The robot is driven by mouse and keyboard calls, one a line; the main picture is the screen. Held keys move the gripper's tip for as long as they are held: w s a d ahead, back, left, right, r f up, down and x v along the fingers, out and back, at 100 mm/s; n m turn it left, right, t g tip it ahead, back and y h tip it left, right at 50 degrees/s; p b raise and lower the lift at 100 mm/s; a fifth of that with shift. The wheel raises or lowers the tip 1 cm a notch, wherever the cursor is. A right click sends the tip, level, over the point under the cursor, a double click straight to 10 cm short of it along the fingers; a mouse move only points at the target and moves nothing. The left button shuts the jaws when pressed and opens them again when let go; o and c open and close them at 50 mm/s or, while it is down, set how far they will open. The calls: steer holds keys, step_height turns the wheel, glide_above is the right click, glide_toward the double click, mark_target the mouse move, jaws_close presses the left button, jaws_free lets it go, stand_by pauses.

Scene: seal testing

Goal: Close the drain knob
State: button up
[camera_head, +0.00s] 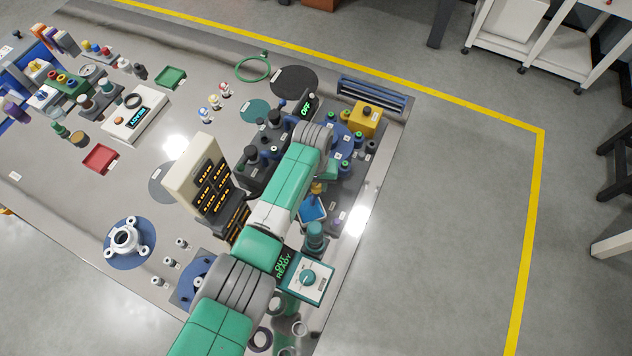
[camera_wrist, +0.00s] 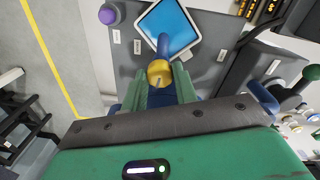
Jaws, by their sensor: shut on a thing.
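The drain knob (camera_wrist: 159,72) shows in the wrist view as a small yellow round part with a light mark on its face. A blue part sticks out beyond it over a blue square tray (camera_wrist: 181,20). My gripper (camera_wrist: 158,90) has its green fingers on both sides of the knob and is shut on it; the exact contact is partly hidden behind the fingers. In the head view, the yellow knob (camera_head: 317,188) shows just above the blue tray (camera_head: 312,210), and my arm hides most of the area around it.
A yellow box (camera_head: 364,118) with a dark button stands at the back right, near several dark fittings. A beige display panel (camera_head: 196,178) stands left of my arm. A purple knob (camera_wrist: 109,14) shows in the wrist view.

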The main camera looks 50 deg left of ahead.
steer(key=m, duration=1.2)
steer(key=shift+w+m, duration=0.1)
steer(key=shift+m, duration=2)
steer(key=o, duration=1)
